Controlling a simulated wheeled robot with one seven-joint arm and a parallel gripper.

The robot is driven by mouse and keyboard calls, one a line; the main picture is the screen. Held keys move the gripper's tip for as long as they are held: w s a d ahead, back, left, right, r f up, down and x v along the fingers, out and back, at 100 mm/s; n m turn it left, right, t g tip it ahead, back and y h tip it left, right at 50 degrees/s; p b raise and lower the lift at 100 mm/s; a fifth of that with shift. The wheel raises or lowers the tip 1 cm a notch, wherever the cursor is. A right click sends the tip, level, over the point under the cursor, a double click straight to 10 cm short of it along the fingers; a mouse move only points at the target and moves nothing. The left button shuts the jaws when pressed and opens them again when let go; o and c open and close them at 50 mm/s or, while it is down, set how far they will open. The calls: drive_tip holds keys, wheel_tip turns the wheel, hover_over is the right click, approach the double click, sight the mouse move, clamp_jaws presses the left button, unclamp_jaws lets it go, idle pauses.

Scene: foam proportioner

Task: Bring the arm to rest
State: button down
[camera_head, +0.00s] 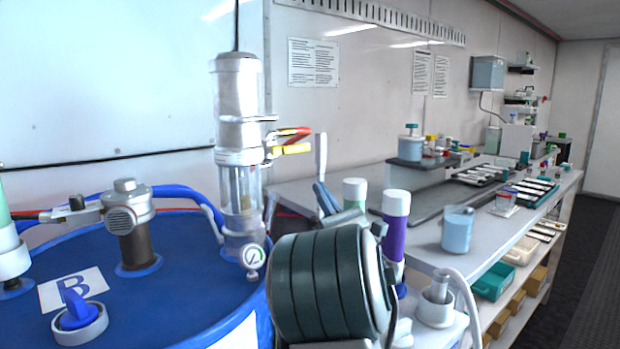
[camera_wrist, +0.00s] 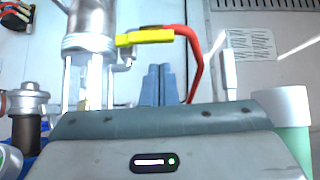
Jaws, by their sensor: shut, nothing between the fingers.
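My gripper (camera_head: 326,197) is raised beside the clear pump cylinder (camera_head: 240,190), to its right and above the front end of the bench. Its two blue fingers lie side by side, closed together and empty. They also show in the wrist view (camera_wrist: 158,84), pointing up toward the wall. My dark ribbed arm link fills the lower middle of the head view and hides part of the bench behind it.
A blue drum (camera_head: 190,275) marked B stands at left. The cylinder's red and yellow handles (camera_head: 290,148) are close above the fingers. Purple (camera_head: 394,225) and green (camera_head: 354,192) white-capped bottles and a blue beaker (camera_head: 457,230) stand to the right.

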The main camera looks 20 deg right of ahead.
drive_tip(key=shift+v, duration=1.85)
drive_tip(key=s+a+f+n+g+h+p, duration=0.1)
drive_tip(key=s+a+n+g+p, duration=0.4)
drive_tip(key=n, duration=0.5)
drive_tip(key=s+a+f+n+g+h+p, duration=0.1)
drive_tip(key=s+a+n+g+h+p, duration=0.3)
drive_tip(key=s+a+n+g+p, duration=0.2)
drive_tip(key=s+a+f+n+g+h+p, duration=0.1)
drive_tip(key=s+a+n+g+h+p, duration=0.1)
drive_tip(key=s+a+n+g+p, duration=0.3)
drive_tip(key=s+n+g+p, duration=0.4)
drive_tip(key=s+n+g, duration=0.3)
drive_tip(key=s+n, duration=0.2)
drive_tip(key=shift+a+f+n+h, duration=0.25)
drive_tip(key=shift+f+n+h, duration=0.15)
drive_tip(key=shift+n, duration=0.6)
